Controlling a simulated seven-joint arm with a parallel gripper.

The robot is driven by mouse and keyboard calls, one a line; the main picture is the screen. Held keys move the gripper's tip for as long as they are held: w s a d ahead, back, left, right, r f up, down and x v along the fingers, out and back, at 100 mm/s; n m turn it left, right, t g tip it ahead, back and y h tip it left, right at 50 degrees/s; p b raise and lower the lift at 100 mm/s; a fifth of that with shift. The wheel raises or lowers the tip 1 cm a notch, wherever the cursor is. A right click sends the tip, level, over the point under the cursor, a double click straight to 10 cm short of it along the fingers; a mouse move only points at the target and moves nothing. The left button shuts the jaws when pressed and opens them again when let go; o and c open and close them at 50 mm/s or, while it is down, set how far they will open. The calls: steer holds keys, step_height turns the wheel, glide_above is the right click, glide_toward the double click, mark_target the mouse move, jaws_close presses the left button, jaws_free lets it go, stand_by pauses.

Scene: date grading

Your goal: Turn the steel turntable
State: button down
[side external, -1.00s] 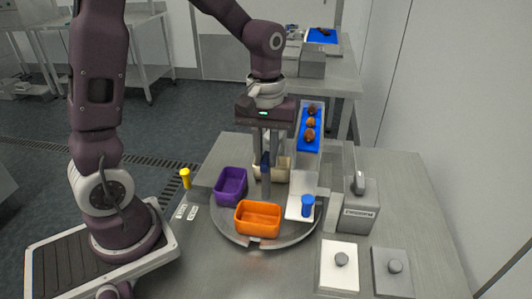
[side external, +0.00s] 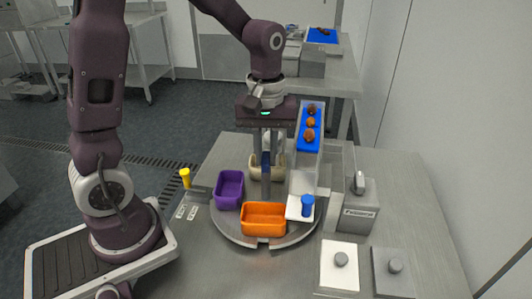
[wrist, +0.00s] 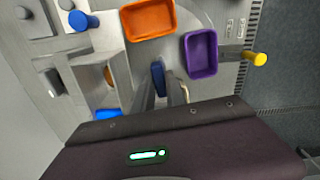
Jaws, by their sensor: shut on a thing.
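The round steel turntable (side external: 232,236) lies on the bench and carries an orange bin (side external: 263,229) at the front, a purple bin (side external: 228,203) at the left and a beige bin (side external: 280,174) at the back. My gripper (side external: 266,172) points down over the turntable's middle, its fingers shut on an upright blue handle (side external: 265,159). In the wrist view the blue handle (wrist: 158,76) shows by the fingertips, with the orange bin (wrist: 150,32) and purple bin (wrist: 201,74) beyond. The fingers partly hide the beige bin and the handle's lower part.
A sloped chute (side external: 318,165) with brown dates on blue reaches over the turntable's right side, with a blue knob (side external: 307,206) at its foot. A grey box (side external: 358,217) stands to the right. A yellow-topped post (side external: 185,178) stands at the left. Two knobbed plates lie front right.

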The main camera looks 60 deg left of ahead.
steer(key=shift+n, duration=7.6)
steer(key=shift+w+n, duration=0.1)
steer(key=shift+n, duration=0.5)
steer(key=c, duration=1.4)
jaws_free()
steer(key=shift+o, duration=0.2)
